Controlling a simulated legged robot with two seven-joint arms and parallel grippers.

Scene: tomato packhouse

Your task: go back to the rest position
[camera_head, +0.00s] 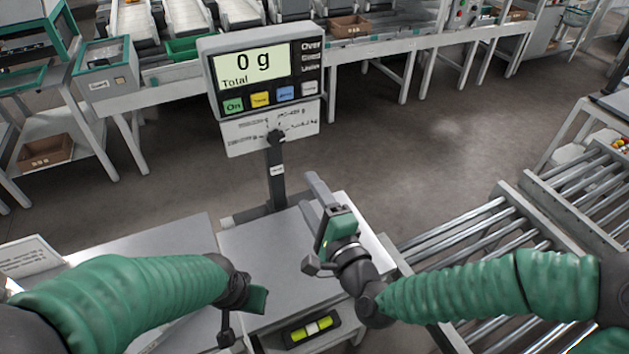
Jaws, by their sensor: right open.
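My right gripper (315,228) is above the right part of the bare scale plate (262,262). Its jaws are apart and nothing shows between them. My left gripper (243,315) is low in the picture, at the plate's front left, pointing down and partly turned away. I cannot tell whether its jaws are open. Both green-sleeved arms reach in from the lower corners. The scale display (262,70) on its post reads 0 g Total.
A yellow-green level (312,328) sits at the scale's front. A grey table (150,262) with a paper card (28,258) lies left. Roller conveyors (485,235) run at the right. Brown boxes (45,150) and a green crate (185,48) are farther back. Open floor lies beyond.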

